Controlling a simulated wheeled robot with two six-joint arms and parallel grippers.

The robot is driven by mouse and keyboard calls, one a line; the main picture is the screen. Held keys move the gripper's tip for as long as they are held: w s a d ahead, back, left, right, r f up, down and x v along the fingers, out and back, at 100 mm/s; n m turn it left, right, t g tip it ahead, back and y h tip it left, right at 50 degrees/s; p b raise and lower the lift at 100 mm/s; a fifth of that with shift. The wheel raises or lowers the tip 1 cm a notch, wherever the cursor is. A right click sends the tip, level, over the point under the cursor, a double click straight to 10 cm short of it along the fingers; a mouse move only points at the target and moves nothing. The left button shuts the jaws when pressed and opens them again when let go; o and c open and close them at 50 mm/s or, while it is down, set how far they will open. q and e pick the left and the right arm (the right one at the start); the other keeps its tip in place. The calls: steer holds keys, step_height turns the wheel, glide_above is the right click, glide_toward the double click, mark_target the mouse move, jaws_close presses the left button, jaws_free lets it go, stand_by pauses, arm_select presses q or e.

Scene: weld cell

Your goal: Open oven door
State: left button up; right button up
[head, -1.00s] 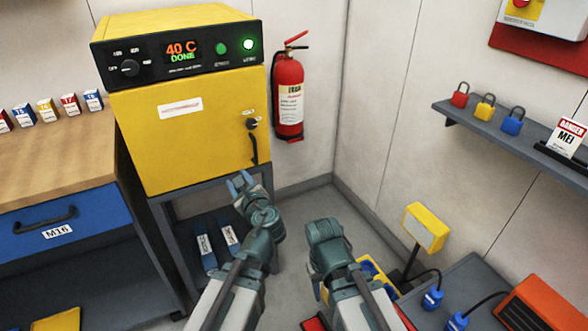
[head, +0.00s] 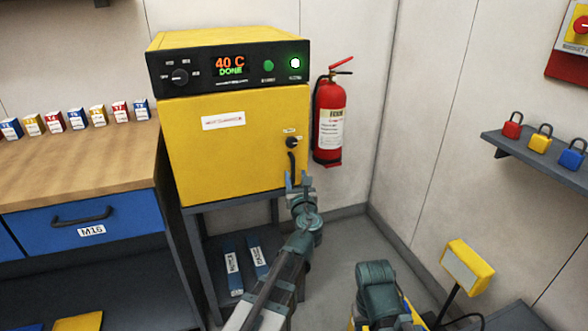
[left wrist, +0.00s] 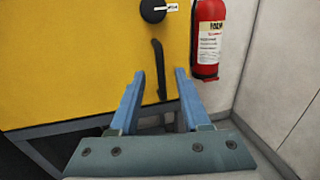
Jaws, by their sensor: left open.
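The yellow oven (head: 225,120) stands on a dark stand, and its display reads 40 C DONE. Its door (head: 225,160) is shut. A black vertical handle (head: 292,166) is at the door's right side, below a black knob (head: 292,142). In the left wrist view the handle (left wrist: 159,70) shows just beyond and between the fingertips, and the knob (left wrist: 153,10) is above it. My left gripper (head: 299,180) is open at the handle's lower end; it also shows in the left wrist view (left wrist: 159,78). I cannot tell whether it touches the handle. My right arm shows at the bottom, its fingers not visible.
A red fire extinguisher (head: 329,118) hangs on the wall right of the oven. A wooden bench (head: 75,170) with a blue drawer stands left. A yellow sign-like box (head: 467,266) on a post stands at lower right. A shelf (head: 535,163) with padlocks is on the right wall.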

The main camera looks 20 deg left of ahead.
mark_target(293, 166)
arm_select(q)
steer(key=shift+x, duration=2.65)
jaws_close()
